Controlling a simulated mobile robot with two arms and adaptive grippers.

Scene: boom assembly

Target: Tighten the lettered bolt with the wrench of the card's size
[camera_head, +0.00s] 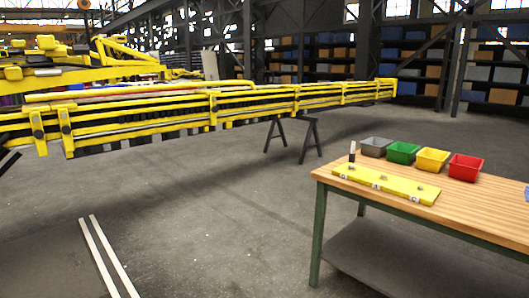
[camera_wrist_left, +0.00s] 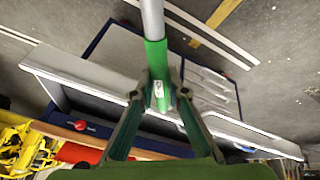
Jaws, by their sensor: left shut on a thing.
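In the left wrist view my left gripper (camera_wrist_left: 161,97) is shut on a wrench (camera_wrist_left: 153,22) with a grey shaft and a green grip that carries a small white label; the label is too small to read. The wrench's far end is out of the picture. In the head view a yellow plate (camera_head: 400,188) with several bolts and small white letter tags lies on the workbench; I cannot read the letters surely. A small upright black and white thing (camera_head: 352,151) stands at its far left end; I cannot tell whether it is the card. My right gripper is in neither view.
The wooden workbench (camera_head: 480,208) holds grey (camera_head: 374,147), green (camera_head: 403,153), yellow (camera_head: 432,160) and red (camera_head: 466,168) bins. A long yellow boom (camera_head: 250,103) spans the left, with a dark trestle (camera_head: 308,140) nearby. Below my left gripper is a blue-edged grey surface (camera_wrist_left: 125,50). Floor before the bench is open.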

